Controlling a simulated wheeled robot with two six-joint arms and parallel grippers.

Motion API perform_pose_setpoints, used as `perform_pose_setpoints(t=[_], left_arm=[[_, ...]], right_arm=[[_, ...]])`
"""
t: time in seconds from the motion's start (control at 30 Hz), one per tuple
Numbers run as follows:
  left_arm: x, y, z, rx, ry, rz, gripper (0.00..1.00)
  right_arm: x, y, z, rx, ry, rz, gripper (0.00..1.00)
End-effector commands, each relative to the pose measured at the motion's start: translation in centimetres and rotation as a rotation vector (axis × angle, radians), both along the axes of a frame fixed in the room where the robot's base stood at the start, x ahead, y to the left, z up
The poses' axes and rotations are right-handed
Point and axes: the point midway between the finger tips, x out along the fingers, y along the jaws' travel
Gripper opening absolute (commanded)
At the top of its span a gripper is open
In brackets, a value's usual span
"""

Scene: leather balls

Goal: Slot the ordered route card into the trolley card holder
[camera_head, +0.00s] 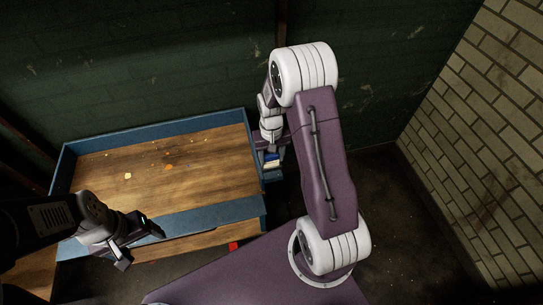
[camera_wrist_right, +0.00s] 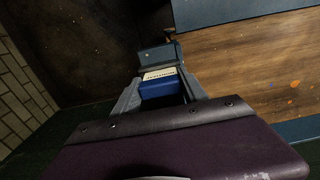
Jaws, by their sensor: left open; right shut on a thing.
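The trolley (camera_head: 190,222) has a wooden deck with a blue rim. A small blue-grey holder (camera_head: 272,176) is at its right end; it also shows in the right wrist view (camera_wrist_right: 157,55). A card, blue with a cream strip bearing dark print too small to read, shows in the right wrist view (camera_wrist_right: 162,89) and in the head view (camera_head: 272,165). My right gripper (camera_head: 271,153) is shut on this card, right by the holder. I cannot tell whether the card's edge is inside the holder. My left gripper (camera_head: 142,247) is open and empty over the trolley's front rim.
A small red thing (camera_head: 233,246) shows below the trolley's front edge. The deck is bare apart from small pale and orange specks. A dark green wall (camera_head: 150,60) stands behind, and a pale brick wall (camera_head: 490,130) is at the right. Dark floor lies between.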

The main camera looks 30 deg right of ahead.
Motion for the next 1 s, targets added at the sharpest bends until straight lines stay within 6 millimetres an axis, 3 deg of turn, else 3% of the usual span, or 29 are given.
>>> perform_pose_setpoints(t=[0.2,0.23,0.3,0.33,0.67,1.0], left_arm=[[0.0,0.0,-0.3,0.000,0.000,0.000,0.76],[0.0,0.0,-0.2,0.000,0.000,0.000,0.76],[0.0,0.0,-0.2,0.000,0.000,0.000,0.76],[0.0,0.0,-0.2,0.000,0.000,0.000,0.76],[0.0,0.0,-0.1,0.000,0.000,0.000,0.76],[0.0,0.0,0.8,0.000,0.000,0.000,0.76]], right_arm=[[0.0,0.0,-0.5,0.000,0.000,0.000,0.15],[0.0,0.0,-0.4,0.000,0.000,0.000,0.53],[0.0,0.0,-0.4,0.000,0.000,0.000,0.73],[0.0,0.0,-0.4,0.000,0.000,0.000,0.76],[0.0,0.0,0.0,0.000,-0.001,0.000,0.76],[0.1,0.0,6.9,-0.001,-0.004,0.000,0.76]])
